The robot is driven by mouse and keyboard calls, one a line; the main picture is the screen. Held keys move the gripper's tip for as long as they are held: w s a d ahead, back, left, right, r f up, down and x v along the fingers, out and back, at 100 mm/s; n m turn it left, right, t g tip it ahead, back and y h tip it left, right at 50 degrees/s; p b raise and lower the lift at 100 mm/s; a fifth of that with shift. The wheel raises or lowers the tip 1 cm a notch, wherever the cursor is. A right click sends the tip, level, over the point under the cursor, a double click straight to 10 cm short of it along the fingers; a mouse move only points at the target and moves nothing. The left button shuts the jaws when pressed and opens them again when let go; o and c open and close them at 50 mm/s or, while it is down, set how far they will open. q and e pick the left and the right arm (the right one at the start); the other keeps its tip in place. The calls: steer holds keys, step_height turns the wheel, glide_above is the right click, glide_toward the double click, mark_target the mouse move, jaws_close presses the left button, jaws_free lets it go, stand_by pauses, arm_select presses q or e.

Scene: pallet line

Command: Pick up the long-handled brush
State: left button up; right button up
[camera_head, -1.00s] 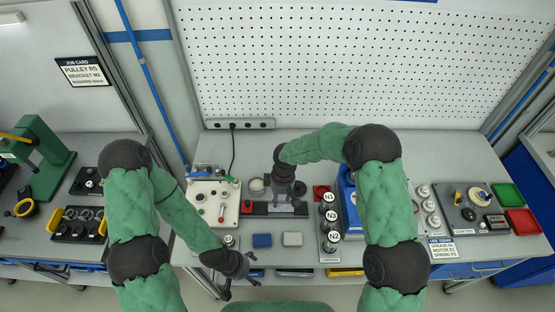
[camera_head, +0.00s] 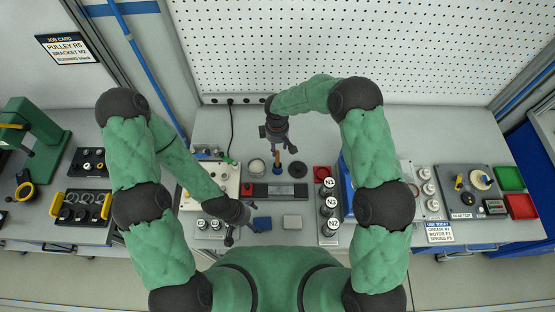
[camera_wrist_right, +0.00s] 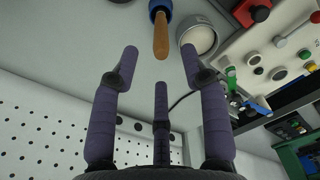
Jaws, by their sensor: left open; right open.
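The long-handled brush (camera_head: 277,158) stands with its tan wooden handle up in a small blue cup (camera_head: 278,172) on the bench. In the right wrist view the handle (camera_wrist_right: 161,38) points toward my gripper from the blue cup (camera_wrist_right: 159,8); the bristles are hidden. My right gripper (camera_head: 281,148) is open just above the handle in the head view. In the wrist view its spread fingers (camera_wrist_right: 160,65) are empty, and the handle's end lies near the gap between the fingertips. My left gripper (camera_head: 236,230) is open and empty near the bench's front, left of a blue block (camera_head: 262,223).
A round tin (camera_head: 257,166) stands left of the cup, and a dark disc (camera_head: 298,169) lies right of it. A dark tray (camera_head: 287,190) is in front. Labelled N canisters (camera_head: 329,205) stand to the right, and a white control panel (camera_head: 212,185) is on the left.

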mark_target(278, 151)
steer(key=f, duration=0.1)
steer(key=f+p, duration=0.1)
steer(key=f, duration=0.2)
steer(key=shift+s+d+f+p, duration=0.1)
steer(key=shift+s+p, duration=0.15)
steer(key=shift+p, duration=0.05)
steer(key=shift+w+f, duration=0.1)
steer(key=shift+f, duration=0.55)
jaws_close()
